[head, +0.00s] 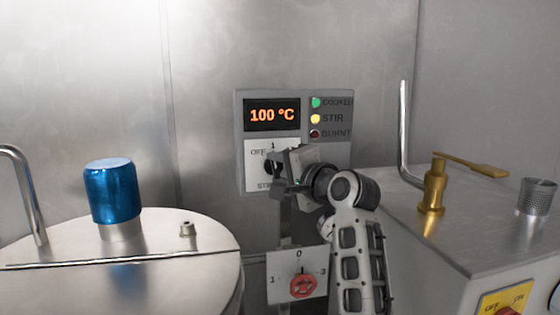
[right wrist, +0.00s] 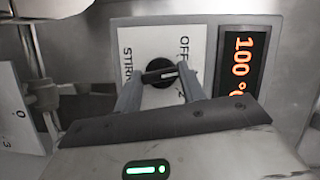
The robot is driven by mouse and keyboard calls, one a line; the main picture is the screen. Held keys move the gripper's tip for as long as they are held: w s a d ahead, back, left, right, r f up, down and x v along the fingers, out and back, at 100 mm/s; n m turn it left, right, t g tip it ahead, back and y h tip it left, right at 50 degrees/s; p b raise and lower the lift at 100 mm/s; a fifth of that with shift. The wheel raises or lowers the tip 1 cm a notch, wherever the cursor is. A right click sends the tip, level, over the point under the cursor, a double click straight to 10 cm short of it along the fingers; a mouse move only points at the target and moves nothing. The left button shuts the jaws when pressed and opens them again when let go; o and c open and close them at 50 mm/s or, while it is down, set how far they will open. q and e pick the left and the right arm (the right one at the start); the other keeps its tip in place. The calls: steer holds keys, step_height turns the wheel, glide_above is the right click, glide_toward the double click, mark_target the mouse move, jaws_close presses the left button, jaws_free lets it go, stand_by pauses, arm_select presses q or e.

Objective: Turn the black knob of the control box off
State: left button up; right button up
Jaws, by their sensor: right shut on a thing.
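The grey control box (head: 237,130) hangs on the wall in the middle of the head view, its display (head: 272,115) reading 100 °C. Its black knob (right wrist: 160,73) sits on a white plate (right wrist: 150,38) marked OFF and STIR. In the right wrist view, which shows the box turned sideways, the knob's white mark lies toward the display side. My right gripper (head: 278,178) is at the plate, its two fingers on either side of the knob and shut on it. It hides most of the knob in the head view. My left gripper is not in view.
A red knob (head: 303,286) on a second white plate is below the box. A metal drum with a blue cap (head: 112,192) stands left. A metal cabinet with a brass valve (head: 432,190) and a perforated metal cup (head: 535,197) stands right. A green, yellow and dark red lamp line the box.

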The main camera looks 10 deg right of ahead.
steer(key=n+g+h+p, duration=0.1)
steer(key=n, duration=0.1)
steer(key=shift+r+n+p, duration=0.15)
steer(key=shift+n+p, duration=0.15)
steer(key=shift+n, duration=0.1)
steer(key=shift+a+n+g+h, duration=0.1)
steer(key=shift+n+g+h, duration=0.45)
steer(key=shift+n, duration=0.75)
steer(key=o, duration=1)
steer(key=b+v, duration=0.2)
steer(key=v, duration=1.4)
steer(key=shift+s+a, duration=0.1)
steer(key=shift+a, duration=0.05)
steer(key=shift+f, duration=0.2)
